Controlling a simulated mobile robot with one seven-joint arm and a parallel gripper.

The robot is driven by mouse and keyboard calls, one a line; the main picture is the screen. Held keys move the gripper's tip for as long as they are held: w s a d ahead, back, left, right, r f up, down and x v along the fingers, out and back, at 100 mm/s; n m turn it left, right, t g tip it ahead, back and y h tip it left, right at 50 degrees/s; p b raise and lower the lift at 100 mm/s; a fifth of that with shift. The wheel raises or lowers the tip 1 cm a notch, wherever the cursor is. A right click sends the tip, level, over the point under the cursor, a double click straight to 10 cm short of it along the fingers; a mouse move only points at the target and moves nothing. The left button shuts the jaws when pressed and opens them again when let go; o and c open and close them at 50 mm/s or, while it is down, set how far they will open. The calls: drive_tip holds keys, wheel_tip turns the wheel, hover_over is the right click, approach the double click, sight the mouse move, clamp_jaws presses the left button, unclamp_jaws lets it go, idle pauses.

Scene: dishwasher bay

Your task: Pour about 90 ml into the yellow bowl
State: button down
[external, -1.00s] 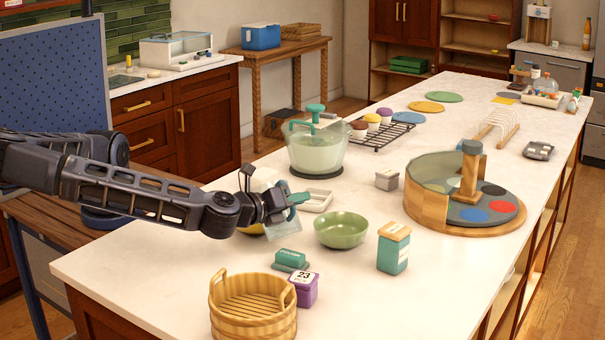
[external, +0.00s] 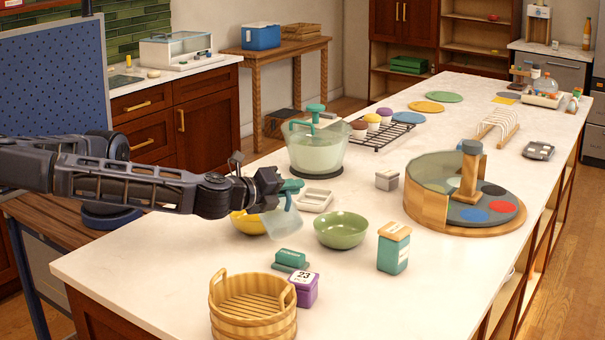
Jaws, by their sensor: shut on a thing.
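The yellow bowl (external: 244,225) stands on the white island counter, partly hidden behind my arm and the jug. My gripper (external: 283,187) is shut on the teal handle of a clear jug (external: 283,222). The jug hangs tilted just to the right of the yellow bowl, between it and the green bowl (external: 341,230). The liquid in the jug and in the yellow bowl cannot be made out. I cannot tell how far the jug is above the counter.
A teal-lidded clear container (external: 316,150) and a white tray (external: 314,200) stand behind. A teal box (external: 291,258), purple box (external: 304,289), wooden basket (external: 252,305) and teal canister (external: 394,247) stand in front and to the right. The counter's front left is clear.

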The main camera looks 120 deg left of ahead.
drive_tip(key=shift+s+r, duration=0.1)
drive_tip(key=shift+r, duration=0.1)
drive_tip(key=shift+s+a+r+n, duration=0.15)
drive_tip(key=shift+r+n, duration=0.1)
drive_tip(key=shift+n, duration=0.15)
drive_tip(key=shift+s, duration=0.1)
drive_tip(key=shift+s+a+r+n+t+p, duration=0.1)
drive_tip(key=shift+s+a+n+t+p, duration=0.25)
drive_tip(key=shift+s+n, duration=0.35)
idle(0.8)
drive_tip(key=shift+s+a+r+n+h, duration=0.2)
drive_tip(key=shift+s+r+n, duration=0.05)
drive_tip(key=shift+s, duration=0.2)
drive_tip(key=shift+s+a+r+n+h, duration=0.2)
drive_tip(key=shift+s+n, duration=0.05)
drive_tip(key=shift+s, duration=0.2)
idle(0.6)
